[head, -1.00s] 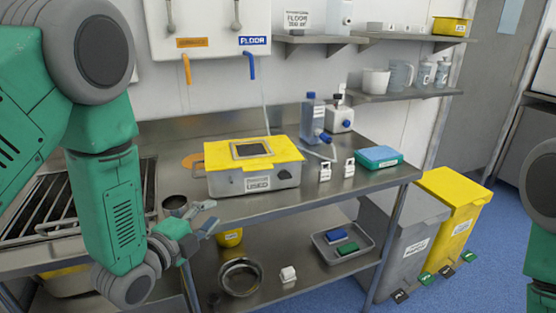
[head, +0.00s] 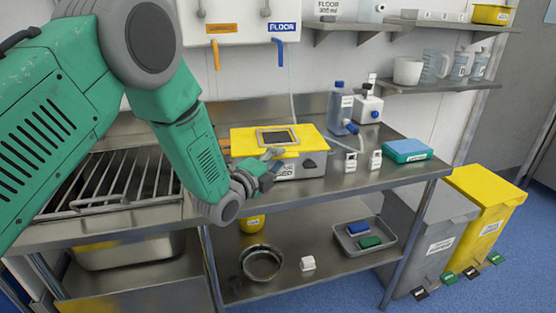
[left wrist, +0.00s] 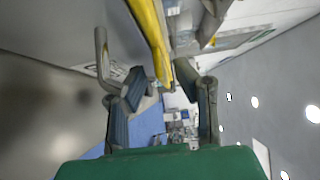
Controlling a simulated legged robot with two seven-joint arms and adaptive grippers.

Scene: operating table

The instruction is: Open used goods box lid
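The used goods box (head: 312,168) is a grey metal box on the steel table, with a partly hidden front label. Its yellow lid (head: 308,145), with a framed panel in the top, lies flat on it, closed. My left gripper (head: 272,164) is at the box's front left, in front of the lid's front edge. In the left wrist view my left gripper (left wrist: 168,88) has its fingers spread apart, and the yellow lid edge (left wrist: 150,35) runs down between them. I cannot tell whether they touch it. My right gripper is out of view.
A blue-capped bottle (head: 340,108), small white labelled items (head: 351,162) and a blue-topped pack (head: 407,149) stand right of the box. A wire rack (head: 110,180) lies at left. The lower shelf holds a metal bowl (head: 262,263) and a tray (head: 345,246).

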